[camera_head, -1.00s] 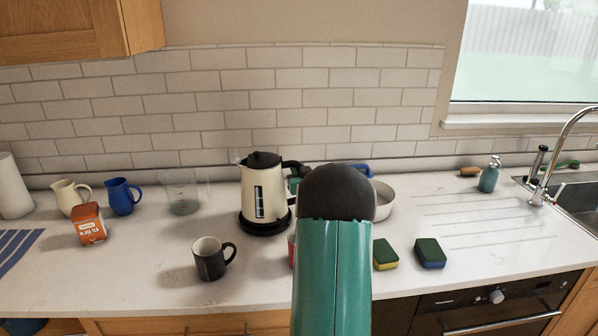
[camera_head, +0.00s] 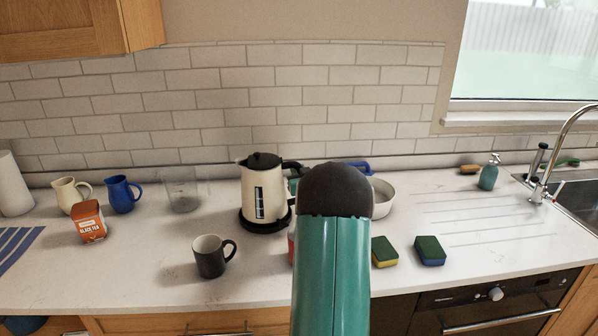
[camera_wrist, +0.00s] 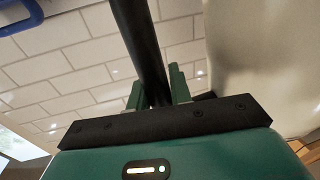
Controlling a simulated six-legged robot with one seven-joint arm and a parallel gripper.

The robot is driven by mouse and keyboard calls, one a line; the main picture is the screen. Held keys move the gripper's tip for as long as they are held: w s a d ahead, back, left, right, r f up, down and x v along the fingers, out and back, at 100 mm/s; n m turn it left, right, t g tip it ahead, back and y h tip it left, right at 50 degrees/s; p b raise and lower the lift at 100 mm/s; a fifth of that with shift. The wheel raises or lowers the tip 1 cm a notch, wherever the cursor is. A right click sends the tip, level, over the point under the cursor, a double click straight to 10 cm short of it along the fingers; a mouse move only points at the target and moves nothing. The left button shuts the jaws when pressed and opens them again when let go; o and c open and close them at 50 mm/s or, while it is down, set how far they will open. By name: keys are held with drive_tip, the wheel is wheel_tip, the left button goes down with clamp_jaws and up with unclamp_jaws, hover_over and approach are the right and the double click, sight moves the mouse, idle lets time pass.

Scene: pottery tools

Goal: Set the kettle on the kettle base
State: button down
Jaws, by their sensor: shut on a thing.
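The cream kettle (camera_head: 259,190) with a black lid stands upright at the black round kettle base (camera_head: 246,224) in the head view. Its bottom appears to touch the base, though I cannot tell whether it is fully seated. In the wrist view, my gripper (camera_wrist: 158,95) is shut on the kettle's black handle (camera_wrist: 138,40), and the cream body (camera_wrist: 262,55) fills the right side. In the head view, my green arm hides the gripper and part of the handle.
A dark mug (camera_head: 211,256) stands in front of the kettle. A glass beaker (camera_head: 183,188) is to its left. A white bowl (camera_head: 382,197) is behind my arm, and two sponges (camera_head: 384,251) (camera_head: 430,250) lie to the right. The counter between mug and tea box (camera_head: 88,221) is clear.

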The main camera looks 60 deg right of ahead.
drive_tip(key=c, duration=1.5)
unclamp_jaws()
drive_tip(key=shift+r, duration=0.1)
drive_tip(key=shift+c, duration=0.2)
drive_tip(key=v, duration=1.1)
drive_tip(key=shift+a, duration=0.1)
